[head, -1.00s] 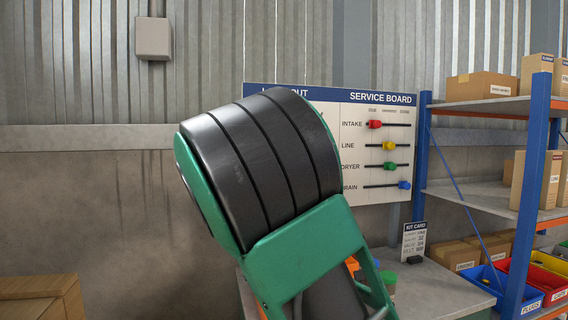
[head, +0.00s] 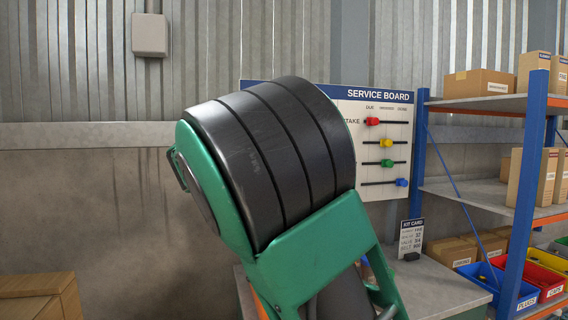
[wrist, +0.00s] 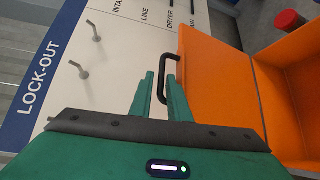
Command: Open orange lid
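The orange lid (wrist: 212,95) fills the middle right of the wrist view as a flat panel. A black bar handle (wrist: 163,72) sticks out from its left edge. My gripper (wrist: 160,78) has its two green fingers apart, with the handle's bar between them in the picture. I cannot tell whether either finger touches the bar. In the head view my own arm covers the gripper and nearly all of the orange lid.
A service board (head: 385,150) with coloured sliders stands behind my arm; its lock-out part with metal pegs (wrist: 97,38) shows in the wrist view. A red round thing (wrist: 288,20) lies beyond the lid. Shelves with boxes and bins (head: 480,190) stand at the right.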

